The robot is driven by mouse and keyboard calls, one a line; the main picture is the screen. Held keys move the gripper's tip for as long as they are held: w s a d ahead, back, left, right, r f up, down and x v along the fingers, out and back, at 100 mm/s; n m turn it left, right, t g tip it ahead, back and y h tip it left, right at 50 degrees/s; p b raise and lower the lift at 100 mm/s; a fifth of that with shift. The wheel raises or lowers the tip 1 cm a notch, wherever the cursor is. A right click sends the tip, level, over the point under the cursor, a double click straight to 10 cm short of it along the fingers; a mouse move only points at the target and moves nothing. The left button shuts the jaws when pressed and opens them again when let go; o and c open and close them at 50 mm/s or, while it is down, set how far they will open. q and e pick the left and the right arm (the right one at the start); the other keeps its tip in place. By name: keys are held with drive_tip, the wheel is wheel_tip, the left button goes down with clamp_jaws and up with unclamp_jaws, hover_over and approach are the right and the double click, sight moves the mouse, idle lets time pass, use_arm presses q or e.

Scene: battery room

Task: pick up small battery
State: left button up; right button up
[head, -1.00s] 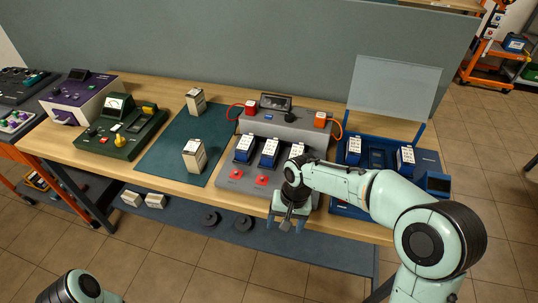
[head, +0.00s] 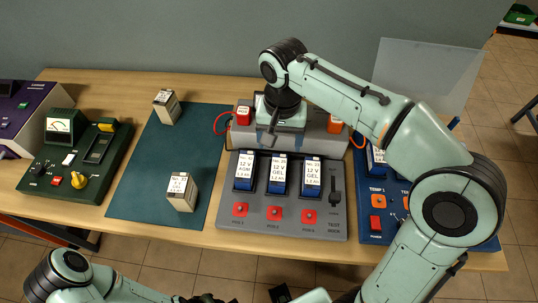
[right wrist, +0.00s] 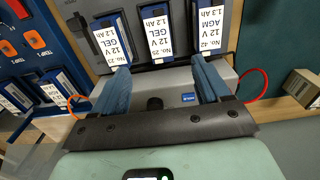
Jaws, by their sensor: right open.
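Three small blue batteries with white labels stand in a row in the slots of a grey test bench (head: 290,221): left (head: 245,171), middle (head: 278,174) and right (head: 311,176). My right gripper (head: 275,136) is above the rear of the bench, behind the row. In the right wrist view its two blue fingers (right wrist: 160,75) are wide apart with nothing between them, and the labels of the left (right wrist: 208,30), middle (right wrist: 160,34) and right (right wrist: 112,42) batteries show past the fingertips. My left arm shows at the bottom of the head view, but its gripper does not.
Two beige blocks (head: 182,192) (head: 167,106) stand on a dark green mat (head: 150,160) at left. A green meter device (head: 75,160) stands further left. A blue charger (head: 377,236) with batteries and a clear shield (head: 425,75) are at right, partly behind my arm.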

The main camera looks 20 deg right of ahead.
drive_tip(key=b, duration=0.1)
hover_over(278, 169)
drive_tip(key=f, duration=0.7)
drive_tip(key=shift+s+d+f, duration=0.1)
drive_tip(key=shift+s, duration=0.15)
drive_tip(key=shift+w+f+b, duration=0.15)
drive_tip(key=shift+f+b, duration=0.1)
drive_tip(key=shift+f, duration=1.25)
drive_tip(key=shift+w+f+b, duration=0.1)
drive_tip(key=shift+f+b, duration=0.1)
drive_tip(key=shift+f, duration=1.25)
drive_tip(key=c, duration=1.2)
use_arm(q)
drive_tip(key=shift+s+f, duration=0.35)
drive_tip(key=shift+f, duration=0.2)
drive_tip(key=shift+s+f, duration=0.3)
drive_tip(key=shift+f, duration=0.2)
use_arm(e)
clamp_jaws()
drive_tip(key=shift+r, duration=0.15)
